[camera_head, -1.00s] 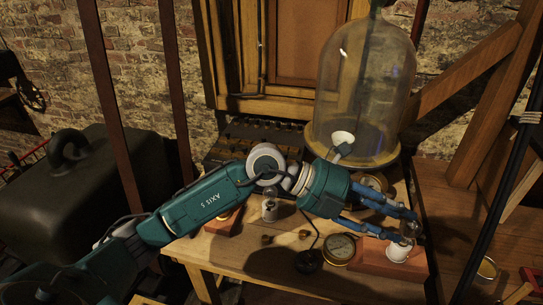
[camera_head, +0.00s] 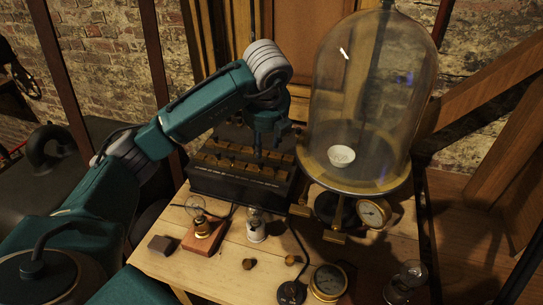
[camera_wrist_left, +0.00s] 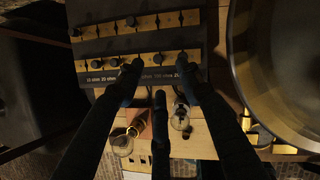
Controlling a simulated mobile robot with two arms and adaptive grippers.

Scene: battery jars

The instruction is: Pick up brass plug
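A dark box (camera_head: 232,187) with brass blocks on top stands at the back of the table; it also shows in the left wrist view (camera_wrist_left: 150,73). Dark round knobs (camera_wrist_left: 96,64) sit along its brass rows. Two small brass pieces, one left (camera_head: 249,263) and one right (camera_head: 291,260), lie on the table in front. I cannot tell which piece is the brass plug. My left gripper (camera_head: 268,150) points down over the box; in the left wrist view its fingers (camera_wrist_left: 158,85) are spread, with nothing seen between them. My right gripper is not in view.
A glass bell jar (camera_head: 365,95) stands right of the box, close to my left gripper. A bulb on a wooden block (camera_head: 203,238), a small glass jar (camera_head: 256,225), gauges (camera_head: 328,282) and a black knob with a cable (camera_head: 291,293) occupy the table.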

